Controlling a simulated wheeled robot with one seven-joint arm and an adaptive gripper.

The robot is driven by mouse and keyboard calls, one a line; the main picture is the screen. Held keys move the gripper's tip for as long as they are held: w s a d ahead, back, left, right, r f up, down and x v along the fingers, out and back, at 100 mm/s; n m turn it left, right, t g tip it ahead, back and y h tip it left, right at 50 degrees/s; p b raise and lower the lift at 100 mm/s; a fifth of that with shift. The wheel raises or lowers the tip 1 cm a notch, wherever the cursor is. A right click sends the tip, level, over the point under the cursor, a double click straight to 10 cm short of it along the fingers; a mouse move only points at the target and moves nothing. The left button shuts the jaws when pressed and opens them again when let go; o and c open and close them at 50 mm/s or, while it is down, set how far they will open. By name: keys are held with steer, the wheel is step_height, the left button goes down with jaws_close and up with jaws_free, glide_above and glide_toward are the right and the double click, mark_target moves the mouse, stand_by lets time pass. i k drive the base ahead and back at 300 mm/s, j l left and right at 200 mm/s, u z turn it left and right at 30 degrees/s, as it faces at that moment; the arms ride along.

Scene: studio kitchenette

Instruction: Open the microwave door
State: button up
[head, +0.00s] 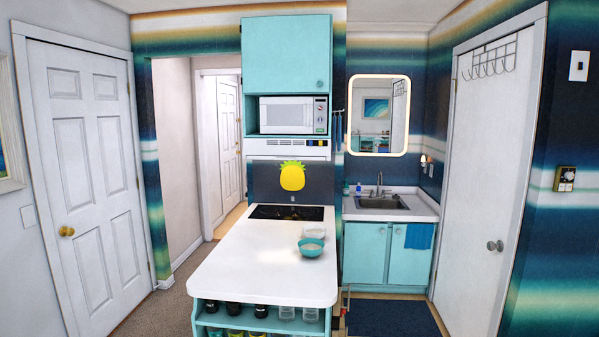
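The white microwave (293,115) sits in an open shelf of the turquoise wall cabinet, in the upper middle of the head view. Its door (286,115) looks shut and faces me. The control panel (320,115) is on its right side. My gripper and arm do not show in this view.
A white counter (262,262) juts toward me below the microwave, with a black cooktop (287,213), a teal bowl (311,247) and a white bowl (314,232) on it. A range hood (288,149) hangs under the microwave. Carpet (165,310) lies free to the left.

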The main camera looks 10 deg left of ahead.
mark_target(278, 115)
steer(key=i+l, duration=0.1)
steer(key=i, duration=0.35)
steer(key=i+l, duration=0.1)
steer(key=i, duration=0.35)
steer(key=i+l+u, duration=0.1)
steer(key=i, duration=0.35)
